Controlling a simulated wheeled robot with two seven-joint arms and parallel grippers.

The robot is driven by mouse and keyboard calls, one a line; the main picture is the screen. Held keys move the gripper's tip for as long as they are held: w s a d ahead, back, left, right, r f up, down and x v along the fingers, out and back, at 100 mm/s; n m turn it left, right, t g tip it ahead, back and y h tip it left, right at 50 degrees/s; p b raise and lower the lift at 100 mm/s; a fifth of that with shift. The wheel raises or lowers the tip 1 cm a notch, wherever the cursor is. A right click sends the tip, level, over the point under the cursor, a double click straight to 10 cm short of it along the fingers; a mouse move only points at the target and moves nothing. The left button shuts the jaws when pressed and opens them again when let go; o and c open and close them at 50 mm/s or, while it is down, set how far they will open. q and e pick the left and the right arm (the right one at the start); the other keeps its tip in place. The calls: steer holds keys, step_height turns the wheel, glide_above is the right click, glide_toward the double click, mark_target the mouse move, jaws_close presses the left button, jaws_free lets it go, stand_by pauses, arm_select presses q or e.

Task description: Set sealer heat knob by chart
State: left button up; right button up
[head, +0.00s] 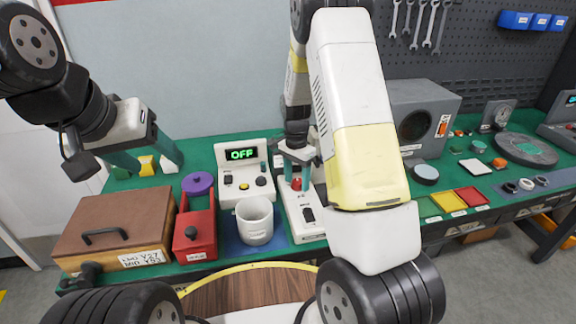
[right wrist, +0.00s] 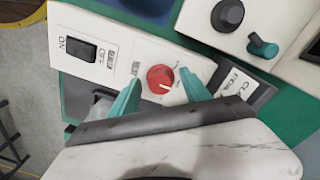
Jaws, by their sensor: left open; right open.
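The sealer (head: 302,208) is a long white unit on the green bench in the head view. Its red heat knob (right wrist: 160,78) shows in the right wrist view, with a pale pointer line toward the lower right. My right gripper (head: 296,185) is open, its teal fingers (right wrist: 160,92) on either side of the knob; I cannot tell whether they touch it. A black ON/OFF rocker switch (right wrist: 80,49) sits on the same panel. My left gripper (head: 146,165) is open over the back left of the bench, near a small yellow object (head: 147,165). No readable chart shows.
A white device reading OFF (head: 241,155), a white mug (head: 254,220), a red box (head: 195,235) and a brown lidded case (head: 115,230) stand left of the sealer. My right arm covers the bench's middle. A grey speaker-like box (head: 425,110) stands right.

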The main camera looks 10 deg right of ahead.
jaws_close()
steer(key=n, duration=0.6)
steer(key=shift+d, duration=0.1)
steer(key=n, duration=0.5)
steer(key=shift+s+n, duration=0.1)
steer(key=shift+n, duration=0.3)
steer(key=shift+t, duration=0.3)
jaws_free()
stand_by(0.3)
